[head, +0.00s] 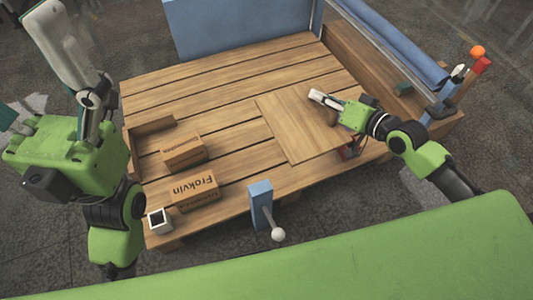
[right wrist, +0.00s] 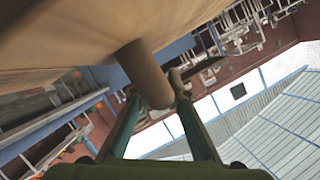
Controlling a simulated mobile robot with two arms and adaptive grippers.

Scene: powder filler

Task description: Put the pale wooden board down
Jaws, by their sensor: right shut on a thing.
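The pale wooden board (head: 290,130) is a square panel over the right half of the slatted table, lying about flat. I cannot tell whether it touches the slats. A round wooden peg (right wrist: 146,76) stands out from the board's face (right wrist: 70,40). My right gripper (head: 322,102) is at the board's right part, shut on this peg; the fingers flank its end in the right wrist view (right wrist: 165,105). My left gripper (head: 75,75) is raised at the far left, away from the board. Its finger gap is not clear.
Two cardboard boxes (head: 194,191) and a small white open container (head: 159,221) are on the left part of the slatted table (head: 215,90). A blue post with a white-knobbed lever (head: 262,205) stands at the front edge. A wooden trough (head: 375,70) borders the right. The back-left slats are clear.

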